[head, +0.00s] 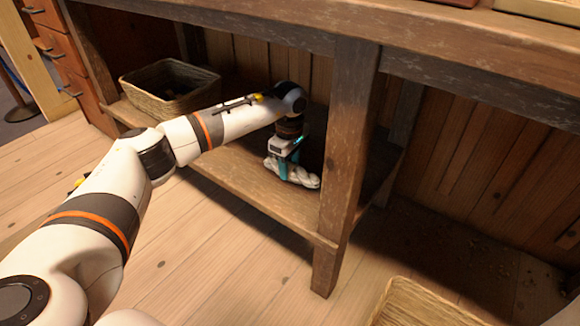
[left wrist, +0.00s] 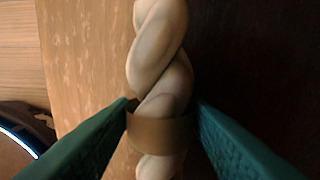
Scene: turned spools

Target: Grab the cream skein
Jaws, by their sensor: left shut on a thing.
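The cream skein (head: 300,176) is a twisted hank lying on the lower wooden shelf (head: 238,182) of the workbench. In the left wrist view the skein (left wrist: 158,50) runs up and down the picture, with a tan band (left wrist: 162,131) around it. My left gripper (head: 284,169) reaches under the bench top and points down at the skein. In the left wrist view its teal fingers (left wrist: 163,112) stand on either side of the skein at the band, shut on it. The fingers hide part of the skein in the head view. My right gripper is not in view.
A wicker basket (head: 170,88) stands on the shelf at the left. A wooden post (head: 347,150) rises just right of the skein, and the bench top (head: 300,32) is above my arm. Another basket (head: 425,305) is at the bottom right. Open floor lies in front.

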